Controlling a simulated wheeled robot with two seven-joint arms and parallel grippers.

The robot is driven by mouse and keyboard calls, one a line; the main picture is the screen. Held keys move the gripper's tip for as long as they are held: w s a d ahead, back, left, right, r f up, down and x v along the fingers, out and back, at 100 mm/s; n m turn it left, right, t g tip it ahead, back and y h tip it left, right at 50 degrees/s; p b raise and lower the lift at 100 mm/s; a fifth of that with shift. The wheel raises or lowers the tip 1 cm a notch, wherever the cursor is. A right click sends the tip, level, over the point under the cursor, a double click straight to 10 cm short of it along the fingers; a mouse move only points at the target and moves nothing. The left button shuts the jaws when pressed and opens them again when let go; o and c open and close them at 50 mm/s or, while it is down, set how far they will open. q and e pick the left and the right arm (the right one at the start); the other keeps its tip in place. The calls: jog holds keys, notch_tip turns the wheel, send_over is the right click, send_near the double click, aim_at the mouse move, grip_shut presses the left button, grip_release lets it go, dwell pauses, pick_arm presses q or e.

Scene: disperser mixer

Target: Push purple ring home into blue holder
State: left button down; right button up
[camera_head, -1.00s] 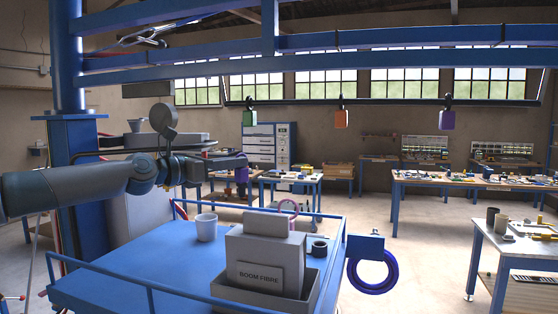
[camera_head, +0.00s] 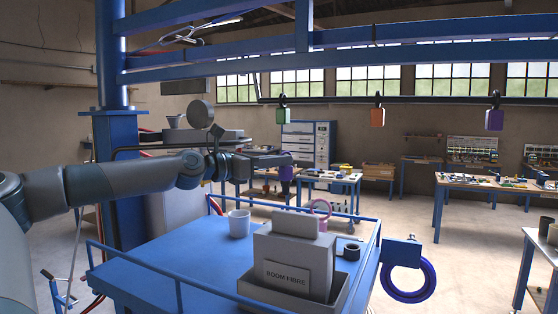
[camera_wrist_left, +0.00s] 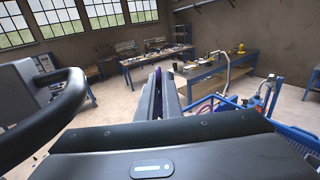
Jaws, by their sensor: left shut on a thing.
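My left gripper (camera_head: 284,160) reaches in from the left, above and behind the blue cart, and is shut. A small purple piece (camera_head: 286,173) shows just under its fingertips, and a purple sliver (camera_wrist_left: 179,67) shows between the fingers in the left wrist view. I take it for the purple ring, held in the jaws; its ring shape cannot be made out. I cannot single out the blue holder in either view. My right gripper is not in view.
Overhead are blue beams (camera_head: 420,55).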

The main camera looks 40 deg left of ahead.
aim_at(281, 180)
pick_arm(q)
jog(key=shift+s+f, duration=0.1)
jog(key=shift+f, duration=0.75)
jog(key=shift+f+b, duration=0.5)
jog(key=shift+f, duration=1.3)
jog(key=shift+p, duration=0.5)
